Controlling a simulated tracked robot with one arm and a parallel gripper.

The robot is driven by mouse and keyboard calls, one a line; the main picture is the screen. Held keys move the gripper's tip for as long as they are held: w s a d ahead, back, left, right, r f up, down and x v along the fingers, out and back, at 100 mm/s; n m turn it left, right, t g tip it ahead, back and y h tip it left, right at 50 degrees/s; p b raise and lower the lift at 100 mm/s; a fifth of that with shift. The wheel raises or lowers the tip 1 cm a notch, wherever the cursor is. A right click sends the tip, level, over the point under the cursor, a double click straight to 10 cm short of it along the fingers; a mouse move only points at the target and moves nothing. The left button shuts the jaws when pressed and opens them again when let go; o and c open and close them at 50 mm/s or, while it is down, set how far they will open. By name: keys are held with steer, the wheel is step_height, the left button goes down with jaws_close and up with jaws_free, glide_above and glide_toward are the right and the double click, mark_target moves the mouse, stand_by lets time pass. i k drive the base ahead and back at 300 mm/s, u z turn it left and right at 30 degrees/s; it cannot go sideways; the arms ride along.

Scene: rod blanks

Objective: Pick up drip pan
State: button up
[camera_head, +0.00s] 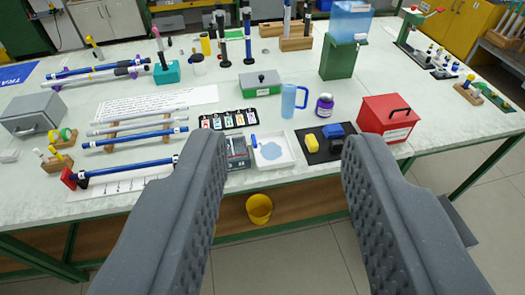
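The drip pan is most likely the shallow white square tray (290,158) near the front edge of the workbench, with a light-blue patch inside it. My gripper (284,145) is open and empty. Its two dark grey ridged fingers reach in from the bottom, and the tray shows between their tips, nearer the left finger. The fingers look closer to the camera than the tray and do not appear to touch it. The tray's outline is mostly unhidden.
A grey device (237,152) stands close left of the tray. A black mat (318,155) with yellow and blue blocks lies right of it. A blue mug (288,101), purple jar (325,106) and red box (388,118) stand behind. A yellow bucket (259,209) sits below the bench edge.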

mark_target(274, 150)
steer(key=u, duration=0.05)
steer(key=i, duration=1)
steer(key=z, duration=0.05)
